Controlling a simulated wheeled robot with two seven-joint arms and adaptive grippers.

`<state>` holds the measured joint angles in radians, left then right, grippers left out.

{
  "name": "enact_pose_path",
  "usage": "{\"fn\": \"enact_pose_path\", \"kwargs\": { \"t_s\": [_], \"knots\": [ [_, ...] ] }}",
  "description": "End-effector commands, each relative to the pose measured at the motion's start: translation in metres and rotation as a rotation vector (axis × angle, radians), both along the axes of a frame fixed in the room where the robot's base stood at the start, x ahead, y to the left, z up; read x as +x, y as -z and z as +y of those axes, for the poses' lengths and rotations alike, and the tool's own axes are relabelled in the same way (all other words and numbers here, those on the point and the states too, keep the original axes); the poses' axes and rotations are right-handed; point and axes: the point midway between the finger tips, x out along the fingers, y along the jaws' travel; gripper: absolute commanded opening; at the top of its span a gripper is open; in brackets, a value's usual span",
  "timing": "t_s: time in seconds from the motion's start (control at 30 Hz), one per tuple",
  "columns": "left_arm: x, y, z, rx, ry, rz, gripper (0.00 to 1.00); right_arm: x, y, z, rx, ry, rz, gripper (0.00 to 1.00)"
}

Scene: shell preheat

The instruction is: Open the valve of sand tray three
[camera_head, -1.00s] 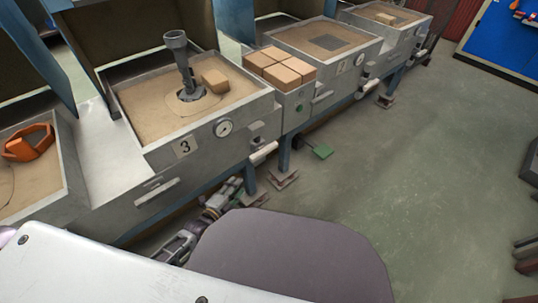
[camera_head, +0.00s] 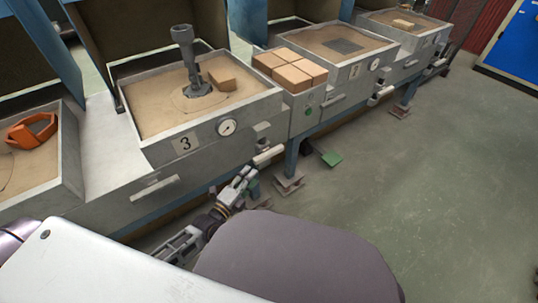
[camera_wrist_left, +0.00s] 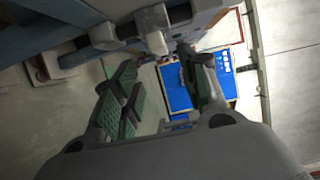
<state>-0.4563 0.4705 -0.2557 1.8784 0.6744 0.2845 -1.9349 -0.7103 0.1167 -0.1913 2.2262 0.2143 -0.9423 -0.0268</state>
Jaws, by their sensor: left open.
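Sand tray three (camera_head: 160,160) stands at the left of the head view, marked by a plate with a "3" (camera_head: 185,144). Its valve has a pale lever handle (camera_head: 268,155) sticking out from the front, below the round gauge (camera_head: 227,127). My left gripper (camera_head: 244,177) is open and empty, just below and left of the handle. In the left wrist view, the pale end of a handle (camera_wrist_left: 156,42) shows ahead of my open left fingers (camera_wrist_left: 160,75), apart from them. My right gripper is not in view.
A grey post and a tan block (camera_head: 222,80) stand in tray three. Several tan blocks (camera_head: 290,68) sit on the ledge to its right. An orange part (camera_head: 32,131) lies in the left tray. The floor at right is clear.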

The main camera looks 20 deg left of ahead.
Motion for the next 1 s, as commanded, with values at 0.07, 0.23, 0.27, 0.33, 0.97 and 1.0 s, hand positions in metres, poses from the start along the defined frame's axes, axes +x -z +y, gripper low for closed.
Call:
{"fn": "enact_pose_path", "kwargs": {
  "t_s": [0.07, 0.23, 0.27, 0.33, 0.97, 1.0],
  "knots": [
    [0.002, 0.0, -0.001, -0.001, 0.0, 0.0, 0.43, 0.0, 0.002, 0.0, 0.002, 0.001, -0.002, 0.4],
    [0.01, 0.001, -0.003, -0.001, -0.001, -0.002, 0.43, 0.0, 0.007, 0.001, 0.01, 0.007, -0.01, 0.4],
    [0.012, 0.001, -0.003, -0.001, -0.001, -0.002, 0.43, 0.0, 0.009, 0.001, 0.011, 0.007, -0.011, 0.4],
    [0.017, 0.001, -0.005, -0.001, -0.001, -0.001, 0.43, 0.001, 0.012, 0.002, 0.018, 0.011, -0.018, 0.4],
    [0.071, 0.001, -0.019, -0.001, -0.001, -0.002, 0.43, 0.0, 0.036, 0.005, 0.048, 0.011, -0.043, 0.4],
    [0.074, 0.001, -0.02, -0.001, -0.001, -0.002, 0.43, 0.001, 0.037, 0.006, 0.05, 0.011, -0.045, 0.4]
  ]
}}
